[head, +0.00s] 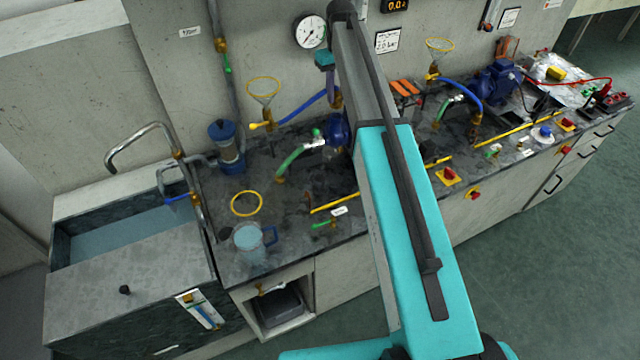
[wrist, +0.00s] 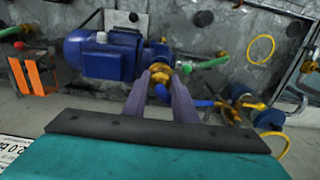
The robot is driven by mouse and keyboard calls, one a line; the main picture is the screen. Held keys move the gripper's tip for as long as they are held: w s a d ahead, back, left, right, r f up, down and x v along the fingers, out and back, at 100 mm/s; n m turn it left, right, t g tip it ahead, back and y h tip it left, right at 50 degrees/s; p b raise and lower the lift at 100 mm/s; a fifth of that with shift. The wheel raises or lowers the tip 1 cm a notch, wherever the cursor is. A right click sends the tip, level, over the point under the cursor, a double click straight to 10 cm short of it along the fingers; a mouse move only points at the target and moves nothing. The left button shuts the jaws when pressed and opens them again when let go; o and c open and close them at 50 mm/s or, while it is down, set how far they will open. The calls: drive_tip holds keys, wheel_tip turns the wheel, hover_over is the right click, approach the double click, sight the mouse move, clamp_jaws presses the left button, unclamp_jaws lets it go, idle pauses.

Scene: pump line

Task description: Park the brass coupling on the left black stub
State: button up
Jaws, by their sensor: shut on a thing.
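In the wrist view my gripper (wrist: 160,76) is shut on the brass coupling (wrist: 160,92), which shows between the two grey-purple fingers. A blue hose (wrist: 203,103) runs from the coupling to the right; it also shows in the head view (head: 302,107). In the head view my arm hides most of the gripper and the coupling. A blue pump (wrist: 100,55) with a brass fitting (wrist: 161,53) lies beyond the fingers in the wrist view. I cannot tell which part is the left black stub. Small dark round pieces show at the wrist view's upper edge.
A green hose (head: 292,158) and a wire funnel ring (head: 263,85) are near the pump. A jug (head: 250,243), a yellow ring (head: 246,203) and a sink (head: 120,235) are at left. A gauge (head: 310,32) is on the wall. The front counter has some clear room.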

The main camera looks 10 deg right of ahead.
drive_tip(key=s+f+n+b, duration=0.1)
drive_tip(key=s+f+b, duration=0.3)
drive_tip(key=s, duration=0.5)
drive_tip(key=s+f+n+b, duration=0.1)
drive_tip(key=s+f+b, duration=0.3)
drive_tip(key=s, duration=0.4)
drive_tip(key=shift+s+f, duration=0.35)
drive_tip(key=shift+f, duration=0.2)
